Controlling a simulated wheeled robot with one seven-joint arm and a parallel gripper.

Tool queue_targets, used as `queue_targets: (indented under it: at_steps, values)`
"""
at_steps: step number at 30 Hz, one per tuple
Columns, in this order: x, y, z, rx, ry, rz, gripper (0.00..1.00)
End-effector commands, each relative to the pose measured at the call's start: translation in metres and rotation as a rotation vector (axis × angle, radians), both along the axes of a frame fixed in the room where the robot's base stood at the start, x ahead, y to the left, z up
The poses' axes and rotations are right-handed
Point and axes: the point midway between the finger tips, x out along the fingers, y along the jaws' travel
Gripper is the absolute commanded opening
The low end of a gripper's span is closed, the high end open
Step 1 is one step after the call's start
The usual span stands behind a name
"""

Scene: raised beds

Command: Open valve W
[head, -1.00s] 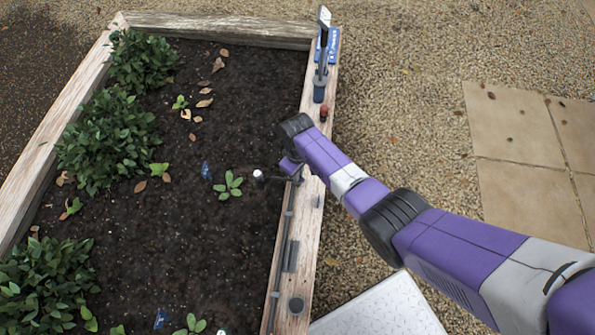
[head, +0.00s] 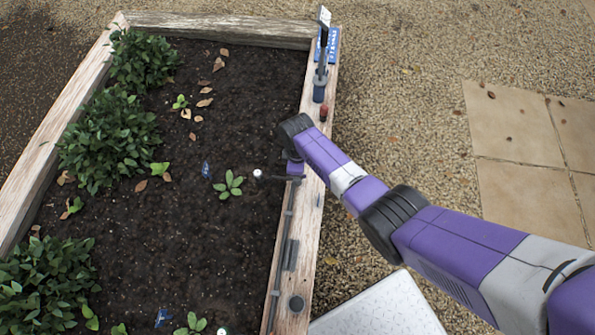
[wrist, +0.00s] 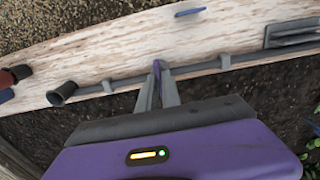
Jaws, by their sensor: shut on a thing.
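A dark pipe (head: 277,275) runs along the inner side of the right-hand wooden wall; it also crosses the wrist view (wrist: 205,67). My gripper (wrist: 158,80) is at this pipe, its two grey fingers close together. A thin purple piece (wrist: 156,66), apparently the valve's handle, shows between the fingertips, and they are shut on it. The fingers hide most of the valve body. I cannot read a letter W on it. In the head view, my wrist hides most of the grip. A dark stub with a white tip (head: 258,174) sticks out over the soil beside my gripper.
A small blue tag (wrist: 190,12) lies on the wood. Leafy plants (head: 110,150) stand left; gravel (head: 400,110) is open at right.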

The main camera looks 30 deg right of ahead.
Motion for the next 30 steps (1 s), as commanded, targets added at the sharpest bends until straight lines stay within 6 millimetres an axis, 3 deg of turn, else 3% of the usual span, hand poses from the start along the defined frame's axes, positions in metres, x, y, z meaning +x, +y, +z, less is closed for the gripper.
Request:
queue_targets:
  at_steps: [11,12,15,25,30]
  values:
    - [0.000,0.000,0.000,0.000,0.000,0.006,0.00]
    - [0.000,0.000,0.000,0.000,0.000,0.006,0.14]
    - [0.000,0.000,0.000,0.000,0.000,0.006,0.30]
    - [0.000,0.000,0.003,-0.001,-0.001,0.004,0.30]
    - [0.000,0.000,0.023,0.001,-0.002,0.004,0.30]
